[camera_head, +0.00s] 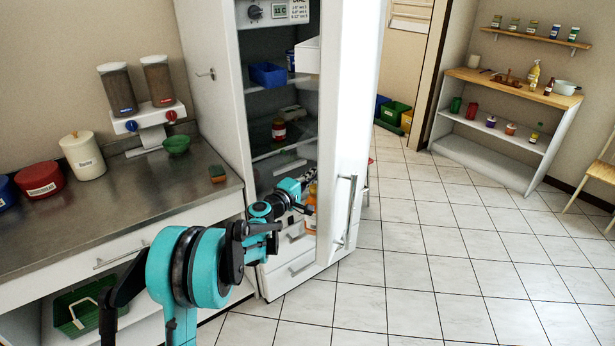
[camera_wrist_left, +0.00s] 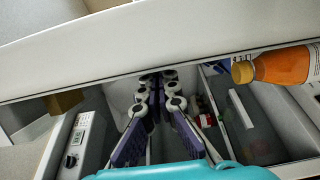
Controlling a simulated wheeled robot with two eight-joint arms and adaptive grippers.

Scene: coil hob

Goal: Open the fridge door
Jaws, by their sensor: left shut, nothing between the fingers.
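The white fridge (camera_head: 248,150) stands in the middle of the head view. Its door (camera_head: 352,120) is partly open and swung out to the right, with a vertical metal handle (camera_head: 346,212) on its outer face. My left gripper (camera_head: 310,178) is shut and empty, in the opening between the fridge body and the inner side of the door. In the left wrist view the gripper's fingers (camera_wrist_left: 158,82) point at the white door edge (camera_wrist_left: 190,57); I cannot tell whether they touch it. My right gripper is not in view.
Inside the fridge are a blue bin (camera_head: 267,74) and a red-labelled jar (camera_head: 279,130). An orange bottle (camera_wrist_left: 285,65) sits near the door's inner side. The counter (camera_head: 90,205) stands left of the fridge. The tiled floor (camera_head: 440,260) to the right is clear.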

